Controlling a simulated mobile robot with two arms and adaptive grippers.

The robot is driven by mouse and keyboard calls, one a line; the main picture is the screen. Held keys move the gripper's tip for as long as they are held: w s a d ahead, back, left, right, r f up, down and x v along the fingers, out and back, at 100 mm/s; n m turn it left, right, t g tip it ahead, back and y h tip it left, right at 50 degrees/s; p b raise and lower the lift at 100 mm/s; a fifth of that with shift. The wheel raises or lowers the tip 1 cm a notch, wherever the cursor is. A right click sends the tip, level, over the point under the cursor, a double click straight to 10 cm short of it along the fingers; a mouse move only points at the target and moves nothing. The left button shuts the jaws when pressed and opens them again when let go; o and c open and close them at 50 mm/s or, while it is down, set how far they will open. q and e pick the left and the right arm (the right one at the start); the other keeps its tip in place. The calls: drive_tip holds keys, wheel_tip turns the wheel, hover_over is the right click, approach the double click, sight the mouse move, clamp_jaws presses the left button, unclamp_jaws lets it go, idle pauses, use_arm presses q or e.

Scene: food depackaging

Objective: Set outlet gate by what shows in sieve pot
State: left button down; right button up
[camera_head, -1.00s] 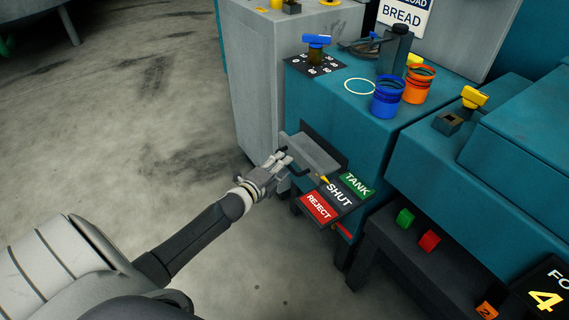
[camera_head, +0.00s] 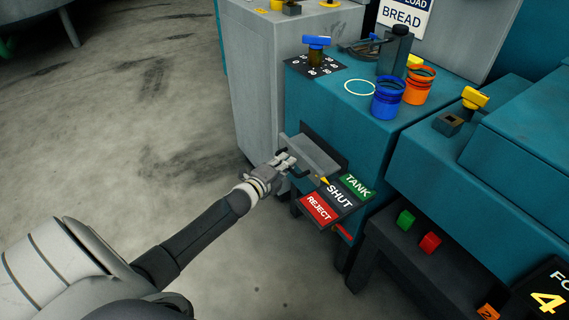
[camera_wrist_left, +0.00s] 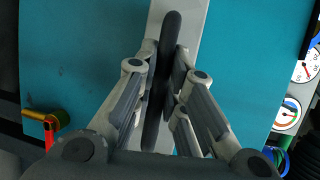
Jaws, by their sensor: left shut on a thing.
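The outlet gate is a grey slide (camera_head: 316,154) on the front of the teal machine, with a dark handle bar. Its yellow pointer (camera_head: 324,181) is by the word SHUT on the label plate (camera_head: 340,196), between green TANK and red REJECT. My left gripper (camera_head: 287,163) is shut on the handle; in the left wrist view the dark bar (camera_wrist_left: 164,75) runs between the fingers. A blue pot (camera_head: 388,101) and an orange pot (camera_head: 419,86) stand on the machine top; I cannot tell whether either is the sieve pot, nor see their contents. My right gripper is out of view.
A blue-handled dial (camera_head: 316,42) and a dark grey canister (camera_head: 396,50) are on the machine top. A green block (camera_head: 405,217) and a red block (camera_head: 430,241) lie on the lower shelf. Open floor (camera_head: 120,130) is at the left.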

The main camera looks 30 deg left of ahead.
sight(298, 159)
use_arm(q)
drive_tip(key=w, duration=0.2)
drive_tip(key=w+d+b, duration=0.1)
drive_tip(key=w, duration=0.1)
drive_tip(key=w+d, duration=0.1)
drive_tip(key=shift+w+d+b, duration=0.2)
drive_tip(key=shift+w+b, duration=0.15)
drive_tip(key=shift+w, duration=0.05)
drive_tip(key=shift+w+d, duration=0.15)
drive_tip(key=shift+w, duration=0.2)
drive_tip(key=shift+w+r, duration=0.1)
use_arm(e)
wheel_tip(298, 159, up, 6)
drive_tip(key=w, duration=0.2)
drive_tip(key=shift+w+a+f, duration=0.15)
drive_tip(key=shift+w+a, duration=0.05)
use_arm(q)
drive_tip(key=c, duration=1.5)
unclamp_jaws()
drive_tip(key=shift+w+d, duration=0.1)
drive_tip(key=shift+w, duration=0.05)
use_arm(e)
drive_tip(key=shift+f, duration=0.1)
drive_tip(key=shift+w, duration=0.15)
